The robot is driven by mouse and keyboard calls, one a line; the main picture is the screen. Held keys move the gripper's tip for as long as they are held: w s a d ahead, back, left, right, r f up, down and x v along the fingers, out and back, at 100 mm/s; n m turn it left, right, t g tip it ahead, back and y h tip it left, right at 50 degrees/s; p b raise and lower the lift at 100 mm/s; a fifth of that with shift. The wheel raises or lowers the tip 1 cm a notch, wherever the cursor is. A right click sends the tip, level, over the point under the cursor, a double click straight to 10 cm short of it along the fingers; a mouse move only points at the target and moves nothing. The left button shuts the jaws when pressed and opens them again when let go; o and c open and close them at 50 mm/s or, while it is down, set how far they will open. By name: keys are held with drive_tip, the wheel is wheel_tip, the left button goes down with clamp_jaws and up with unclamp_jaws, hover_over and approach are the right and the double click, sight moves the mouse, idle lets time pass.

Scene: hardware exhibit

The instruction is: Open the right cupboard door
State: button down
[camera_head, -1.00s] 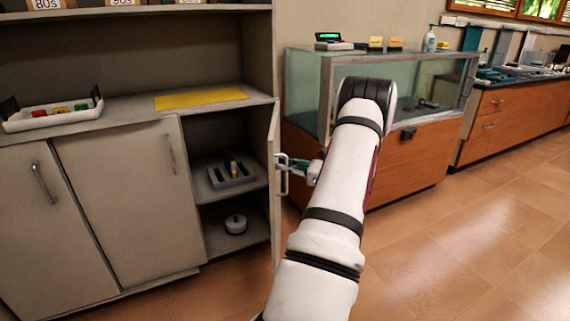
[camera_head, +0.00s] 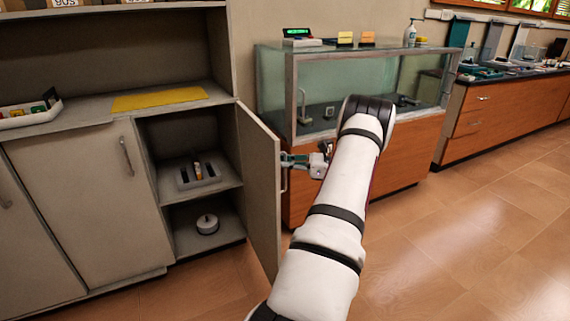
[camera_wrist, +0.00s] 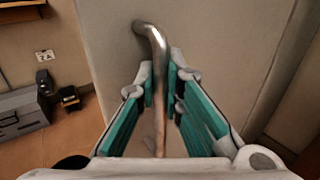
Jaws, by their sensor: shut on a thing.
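The right cupboard door (camera_head: 258,190) stands swung out from the grey cupboard, and the shelves behind it are exposed. In the wrist view the door face (camera_wrist: 225,50) fills most of the picture. Its metal bar handle (camera_wrist: 157,55) runs between the teal fingers of my gripper (camera_wrist: 161,95). In the head view my gripper (camera_head: 300,161) is at the handle on the door's outer side, shut on it. Part of the handle is hidden by the fingers and the wrist.
Inside the cupboard are a grey slotted holder (camera_head: 197,174) and a round white object (camera_head: 207,224). A yellow mat (camera_head: 158,98) lies on the counter. A glass display case (camera_head: 345,135) stands close right of the door. Floor (camera_head: 460,240) is clear at the right.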

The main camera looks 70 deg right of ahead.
drive_tip(key=shift+s, duration=0.2)
drive_tip(key=c, duration=1.7)
unclamp_jaws()
drive_tip(key=shift+w, duration=0.1)
drive_tip(key=v, duration=1.2)
